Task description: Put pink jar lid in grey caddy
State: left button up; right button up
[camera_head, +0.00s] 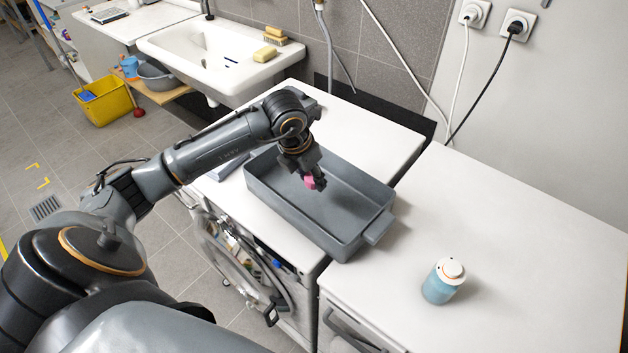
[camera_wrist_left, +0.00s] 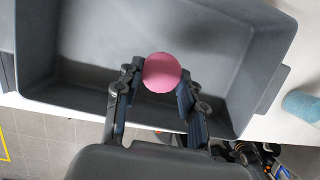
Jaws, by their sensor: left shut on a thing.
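The pink jar lid (camera_wrist_left: 162,72) is a small round disc held between the fingertips of my left gripper (camera_wrist_left: 158,84). In the head view the lid (camera_head: 311,182) shows as a small pink patch at the tip of my left gripper (camera_head: 314,180). The grey caddy (camera_head: 372,232) is an open rectangular tray with handles on the white worktop. The gripper and lid are over its open inside; I cannot tell how high above its floor. In the left wrist view the caddy (camera_wrist_left: 268,50) fills the background, and its inside looks empty. My right gripper is out of view.
A blue and white bottle (camera_head: 441,284) stands on the right worktop, which is otherwise clear. Behind are a sink (camera_head: 215,50) with sponges and a brush, hoses, and cables in wall sockets. A washing machine (camera_head: 235,255) is below the caddy. A yellow bucket (camera_head: 103,102) is on the floor.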

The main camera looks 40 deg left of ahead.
pick_arm(q)
jog(key=shift+w+a+f, duration=0.1)
jog(key=shift+w+f, duration=0.4)
jog(key=shift+f, duration=0.15)
jog(key=p+x, duration=0.2)
jog(key=x, duration=0.1)
jog(key=shift+s, duration=0.2)
jog(key=shift+a+f, duration=0.1)
jog(key=shift+f, duration=0.25)
jog(key=shift+f+b, duration=0.7)
jog(key=shift+b, duration=0.05)
jog(key=o, duration=1.3)
jog(key=shift+r, duration=0.1)
